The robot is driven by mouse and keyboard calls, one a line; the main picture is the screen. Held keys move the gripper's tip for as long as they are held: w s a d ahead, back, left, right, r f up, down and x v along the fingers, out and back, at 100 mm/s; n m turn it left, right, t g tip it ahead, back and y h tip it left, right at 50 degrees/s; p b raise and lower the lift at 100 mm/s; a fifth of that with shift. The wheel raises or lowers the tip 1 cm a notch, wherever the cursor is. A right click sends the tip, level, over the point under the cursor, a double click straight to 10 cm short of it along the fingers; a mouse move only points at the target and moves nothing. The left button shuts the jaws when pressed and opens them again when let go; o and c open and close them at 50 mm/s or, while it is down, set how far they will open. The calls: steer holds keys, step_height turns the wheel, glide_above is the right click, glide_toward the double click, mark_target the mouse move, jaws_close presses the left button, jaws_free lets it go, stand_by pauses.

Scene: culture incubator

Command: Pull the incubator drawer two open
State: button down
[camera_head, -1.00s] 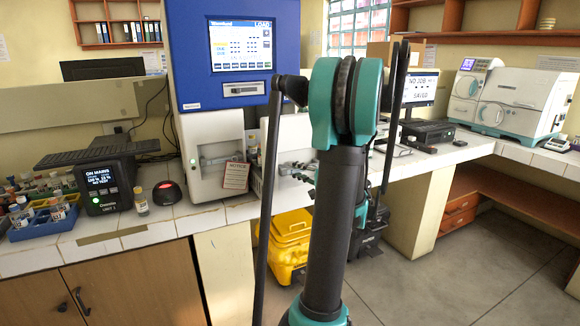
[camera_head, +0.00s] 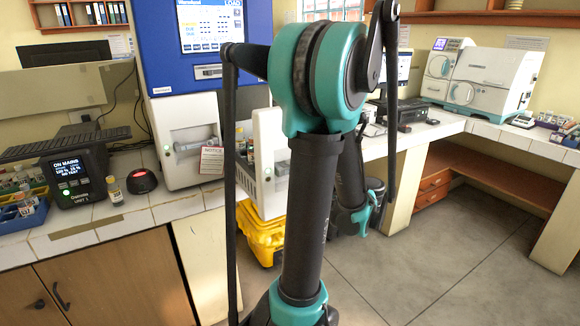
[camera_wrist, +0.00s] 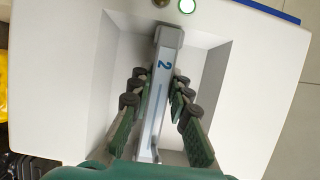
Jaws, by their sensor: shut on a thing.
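The incubator (camera_head: 188,110) is a tall blue and white cabinet with a lit screen. The white front of drawer two (camera_head: 267,135) stands out from the cabinet to its right, with small items showing in the gap behind it. My arm covers part of this front in the head view. In the wrist view, the white drawer front (camera_wrist: 65,70) fills most of the picture. My gripper (camera_wrist: 158,95) is shut on this handle, one green-padded finger on each side.
A yellow bin (camera_head: 262,232) is on the floor below the drawer. The floor (camera_head: 440,250) at the right is clear.

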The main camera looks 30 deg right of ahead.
steer(key=shift+s, duration=0.25)
steer(key=c, duration=1.4)
jaws_free()
steer(key=v, duration=1.2)
steer(key=shift+d, duration=0.1)
